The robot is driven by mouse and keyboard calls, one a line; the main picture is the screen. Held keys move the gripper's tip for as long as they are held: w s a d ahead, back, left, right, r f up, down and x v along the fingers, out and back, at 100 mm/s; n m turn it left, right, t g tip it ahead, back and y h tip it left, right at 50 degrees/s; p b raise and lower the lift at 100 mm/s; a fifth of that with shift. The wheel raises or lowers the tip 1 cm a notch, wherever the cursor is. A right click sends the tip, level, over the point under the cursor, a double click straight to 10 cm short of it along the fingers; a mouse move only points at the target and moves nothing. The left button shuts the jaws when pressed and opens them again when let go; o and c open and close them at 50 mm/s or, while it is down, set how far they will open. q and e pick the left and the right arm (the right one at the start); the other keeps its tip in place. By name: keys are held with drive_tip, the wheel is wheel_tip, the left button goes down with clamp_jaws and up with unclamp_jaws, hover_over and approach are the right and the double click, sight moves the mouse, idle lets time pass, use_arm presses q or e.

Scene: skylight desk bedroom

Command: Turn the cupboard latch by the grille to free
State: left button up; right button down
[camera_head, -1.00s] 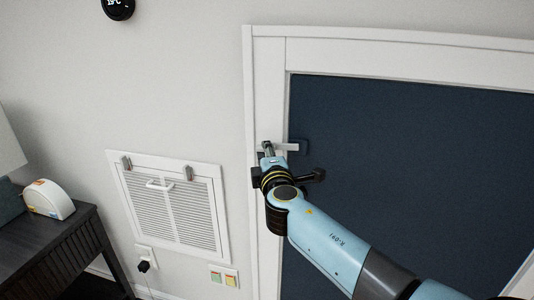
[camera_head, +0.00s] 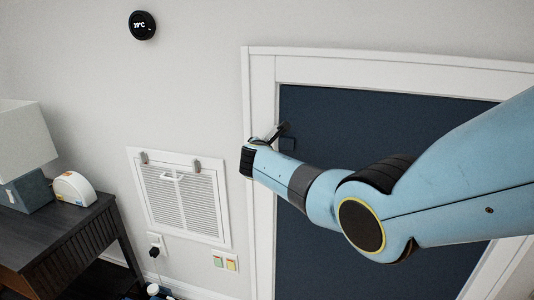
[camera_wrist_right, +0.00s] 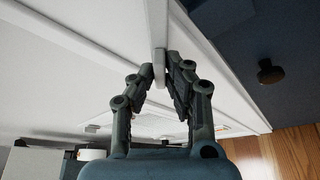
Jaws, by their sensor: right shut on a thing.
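The cupboard has a dark blue panel (camera_head: 380,125) inside a white frame (camera_head: 263,75). My right arm comes in from the right across it in the head view, and its wrist covers the latch there; only a small dark blue catch block (camera_head: 288,144) shows on the panel. In the right wrist view my right gripper (camera_wrist_right: 160,69) is shut on the pale latch bar (camera_wrist_right: 159,62), one finger on each side. The latch's present angle is hard to tell. The grille (camera_head: 180,205) is on the wall left of the cupboard. My left gripper is out of view.
A dark round knob (camera_wrist_right: 270,72) stands out from the panel near the gripper. A dark side table (camera_head: 60,235) with a lamp (camera_head: 25,140) and a white device (camera_head: 74,188) stands at left. A plug (camera_head: 154,251) and coloured switches (camera_head: 224,262) sit below the grille.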

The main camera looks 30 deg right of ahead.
drive_tip(key=shift+w+a+n+g+h+b, duration=0.1)
drive_tip(key=shift+n+g+h+b, duration=0.55)
drive_tip(key=shift+n, duration=0.65)
drive_tip(key=shift+w+a+n+g+h+b, duration=0.1)
drive_tip(key=shift+n+g+h+b, duration=0.25)
drive_tip(key=shift+n+g, duration=0.8)
drive_tip(key=shift+r+n, duration=0.1)
drive_tip(key=shift+n, duration=0.25)
drive_tip(key=c, duration=1.4)
unclamp_jaws()
drive_tip(key=shift+o, duration=0.2)
drive_tip(key=v, duration=1.2)
